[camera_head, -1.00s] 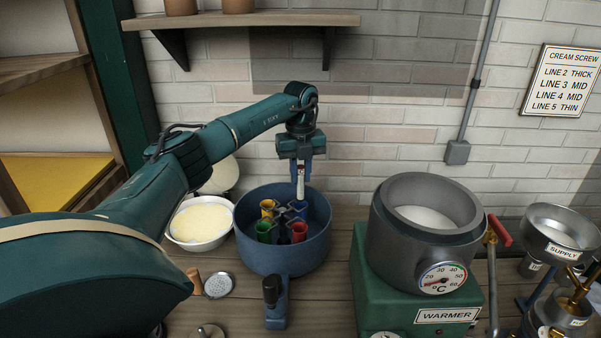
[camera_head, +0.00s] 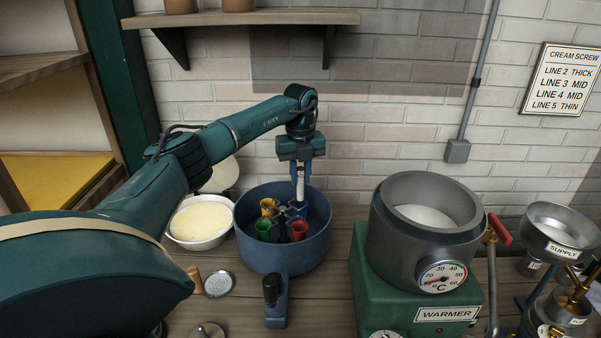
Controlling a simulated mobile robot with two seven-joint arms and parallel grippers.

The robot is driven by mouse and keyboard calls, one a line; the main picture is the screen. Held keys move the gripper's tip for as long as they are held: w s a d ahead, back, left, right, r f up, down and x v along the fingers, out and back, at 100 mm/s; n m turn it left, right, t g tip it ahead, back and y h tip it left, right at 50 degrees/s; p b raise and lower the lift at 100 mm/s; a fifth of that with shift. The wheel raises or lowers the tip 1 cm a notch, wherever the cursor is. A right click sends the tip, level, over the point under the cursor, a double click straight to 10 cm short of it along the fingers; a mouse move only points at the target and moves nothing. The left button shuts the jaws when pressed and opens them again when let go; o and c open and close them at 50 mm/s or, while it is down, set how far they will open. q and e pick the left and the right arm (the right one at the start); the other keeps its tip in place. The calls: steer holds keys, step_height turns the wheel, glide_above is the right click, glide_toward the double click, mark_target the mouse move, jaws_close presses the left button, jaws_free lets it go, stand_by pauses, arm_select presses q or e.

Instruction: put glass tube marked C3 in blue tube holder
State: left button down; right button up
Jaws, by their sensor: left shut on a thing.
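My left gripper (camera_head: 300,168) points down over the blue round pot (camera_head: 283,259) and is shut on a slim glass tube (camera_head: 300,186), which hangs upright with a white and reddish look. Its marking is too small to read. Inside the pot is a rotor with coloured tube holders: yellow (camera_head: 268,206), green (camera_head: 263,230) and red (camera_head: 299,229). The blue tube holder (camera_head: 299,209) is at the back right, under the tube and partly hidden by it. I cannot tell whether the tube's lower end is inside it. My right gripper is out of view.
A white bowl of pale cream (camera_head: 201,221) stands left of the pot. The green warmer (camera_head: 400,300) with its grey vessel (camera_head: 425,235) stands at the right. A perforated metal disc (camera_head: 218,284) lies in front left. A wooden shelf (camera_head: 240,19) hangs above.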

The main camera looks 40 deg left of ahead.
mark_target(300, 168)
arm_select(q)
steer(key=shift+f+b, duration=0.9)
steer(key=shift+f, duration=2.2)
stand_by(1.1)
steer(key=c, duration=1.2)
jaws_free()
steer(key=shift+o, duration=0.5)
steer(key=shift+o, duration=1)
steer(key=shift+r+p, duration=1.05)
steer(key=shift+r, duration=3.6)
